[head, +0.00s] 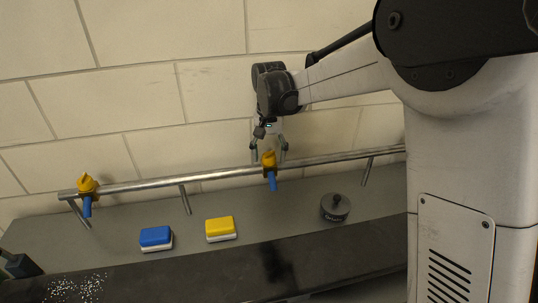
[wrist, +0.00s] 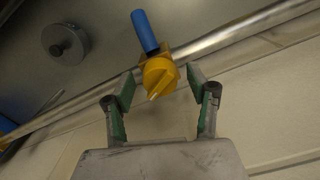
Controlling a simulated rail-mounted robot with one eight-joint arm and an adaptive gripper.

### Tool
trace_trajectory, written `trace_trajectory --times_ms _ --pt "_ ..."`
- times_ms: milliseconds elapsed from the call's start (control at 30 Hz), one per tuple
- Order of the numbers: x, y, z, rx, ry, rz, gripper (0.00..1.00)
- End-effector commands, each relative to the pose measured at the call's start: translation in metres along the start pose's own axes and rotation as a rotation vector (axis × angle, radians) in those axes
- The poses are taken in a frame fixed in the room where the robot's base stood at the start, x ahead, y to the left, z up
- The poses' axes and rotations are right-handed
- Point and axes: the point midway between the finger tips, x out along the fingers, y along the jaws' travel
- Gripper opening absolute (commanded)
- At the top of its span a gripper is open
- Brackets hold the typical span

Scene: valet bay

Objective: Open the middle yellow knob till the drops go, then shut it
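The middle yellow knob (head: 268,159) sits on a metal rail, with a blue spout (head: 272,181) below it. My gripper (head: 269,150) is open at this knob. In the wrist view the knob (wrist: 159,76) lies between and slightly beyond the spread fingers of my gripper (wrist: 160,84), with gaps on both sides. The knob has a pointed ridge. White specks (head: 76,288) lie on the dark front strip at the lower left, and a darker patch (head: 275,264) lies below the middle spout. I cannot tell whether water runs.
Another yellow knob (head: 87,184) is on the rail (head: 190,178) at left; a further blue spout (wrist: 6,124) shows at the wrist view's left edge. A blue sponge (head: 155,236), a yellow sponge (head: 220,227) and a round grey lidded tin (head: 336,207) stand on the grey shelf.

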Motion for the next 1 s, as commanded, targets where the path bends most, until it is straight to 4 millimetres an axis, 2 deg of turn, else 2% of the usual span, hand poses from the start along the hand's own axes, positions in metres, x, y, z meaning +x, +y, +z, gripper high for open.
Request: trace_trajectory --times_ms 167,267,700,833,1000 --pt "-0.002 0.000 0.000 0.000 0.000 0.000 0.53" --pt "-0.011 0.000 0.000 0.000 0.000 0.000 0.53" --pt "-0.091 0.000 0.000 0.000 0.000 0.000 0.53" --pt "-0.108 0.000 0.000 0.000 0.000 0.000 0.53" --pt "-0.119 0.000 0.000 0.000 0.000 0.000 0.53"
